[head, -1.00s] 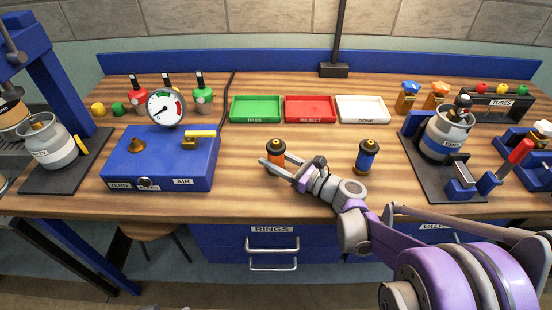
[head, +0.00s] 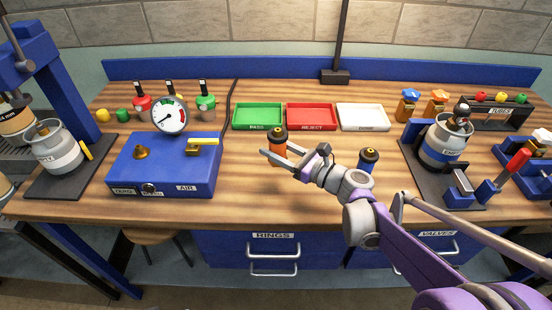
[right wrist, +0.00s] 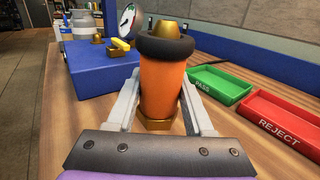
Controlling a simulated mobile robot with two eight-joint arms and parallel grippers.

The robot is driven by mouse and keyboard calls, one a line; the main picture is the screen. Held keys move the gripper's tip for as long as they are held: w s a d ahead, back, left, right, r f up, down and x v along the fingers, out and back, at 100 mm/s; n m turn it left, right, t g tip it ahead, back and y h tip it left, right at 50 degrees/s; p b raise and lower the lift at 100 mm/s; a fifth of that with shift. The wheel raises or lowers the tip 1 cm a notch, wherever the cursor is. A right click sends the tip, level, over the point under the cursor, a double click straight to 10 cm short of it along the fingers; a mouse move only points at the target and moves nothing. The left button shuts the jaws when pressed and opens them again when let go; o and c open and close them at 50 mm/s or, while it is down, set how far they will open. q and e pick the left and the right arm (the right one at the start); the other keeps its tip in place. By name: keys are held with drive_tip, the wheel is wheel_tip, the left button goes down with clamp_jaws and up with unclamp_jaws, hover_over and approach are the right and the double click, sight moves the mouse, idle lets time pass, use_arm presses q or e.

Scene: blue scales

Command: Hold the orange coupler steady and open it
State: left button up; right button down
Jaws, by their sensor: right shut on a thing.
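The orange coupler (head: 278,146) is upright, with a dark ring and a brass tip on top. In the right wrist view the orange coupler (right wrist: 163,88) stands between the two fingers, with a brass hex foot at its bottom. My right gripper (head: 274,154) is shut on it and seems to hold it a little above the table; the exact gap cannot be told. In the right wrist view my right gripper (right wrist: 160,100) grips the orange body below the dark ring. My left gripper is not in view.
A blue coupler (head: 367,166) stands right of my gripper, partly behind my arm. Behind are the green PASS tray (head: 257,128), red REJECT tray (head: 312,127) and white tray (head: 362,128). A blue gauge box (head: 165,172) stands left. The wood between is clear.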

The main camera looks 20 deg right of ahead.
sight(285, 143)
wheel_tip(285, 143, up, 4)
drive_tip(key=shift+f, duration=0.25)
drive_tip(key=c, duration=0.9)
unclamp_jaws()
clamp_jaws()
drive_tip(key=shift+p, duration=0.3)
